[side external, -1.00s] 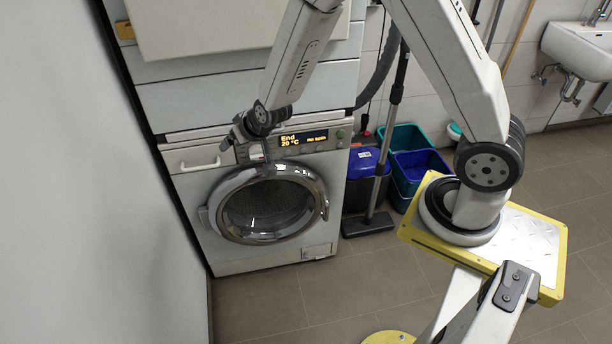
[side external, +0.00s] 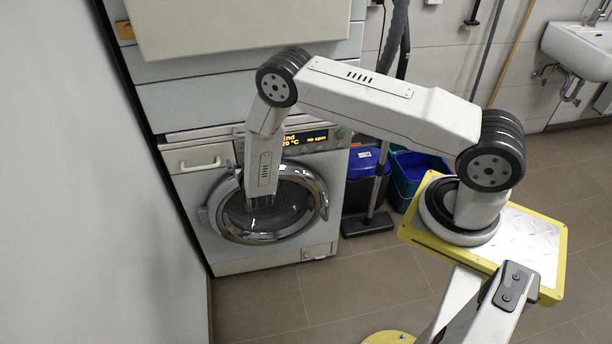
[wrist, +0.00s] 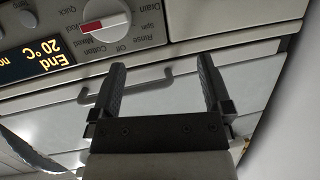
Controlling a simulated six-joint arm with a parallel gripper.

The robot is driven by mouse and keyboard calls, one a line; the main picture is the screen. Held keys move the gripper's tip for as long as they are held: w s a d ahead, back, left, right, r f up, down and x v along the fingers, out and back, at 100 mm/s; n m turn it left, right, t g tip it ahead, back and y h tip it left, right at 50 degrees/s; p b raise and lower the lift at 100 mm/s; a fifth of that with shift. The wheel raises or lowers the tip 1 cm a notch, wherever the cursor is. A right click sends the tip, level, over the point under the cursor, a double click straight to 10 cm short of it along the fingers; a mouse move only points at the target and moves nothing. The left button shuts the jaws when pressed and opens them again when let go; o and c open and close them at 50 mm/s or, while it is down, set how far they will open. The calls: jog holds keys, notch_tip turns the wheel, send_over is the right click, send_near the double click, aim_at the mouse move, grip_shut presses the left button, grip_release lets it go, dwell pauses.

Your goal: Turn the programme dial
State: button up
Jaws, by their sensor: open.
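The programme dial (wrist: 108,12) is a pale round knob with a red mark on its lower left rim, cut by the top edge of the wrist view. Upside-down labels ring it, and the red mark sits near the ones for mixed and wool. My gripper (wrist: 160,65) is open, with two dark fingers wide apart and nothing between them. In the wrist view the fingertips lie below and to the right of the dial, apart from it, over the drawer front.
The lit display (wrist: 38,48) sits beside the dial. The detergent drawer handle (wrist: 125,88) passes behind my fingers. The washer's round door (side external: 318,195) is shut below. Blue bins (side external: 362,160) and a vacuum pole (side external: 383,165) stand to the right, with open floor in front.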

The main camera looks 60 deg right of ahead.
jog(key=s+d+f+m+h, duration=0.1)
jog(key=s+d+f+h, duration=0.1)
jog(key=s+f+h, duration=0.1)
jog(key=shift+s+f+h, duration=0.4)
jog(key=shift+s+f, duration=0.3)
jog(key=shift+f, duration=0.2)
jog(key=shift+x, duration=3.9)
jog(key=shift+w+a, duration=0.1)
jog(key=c, duration=1.1)
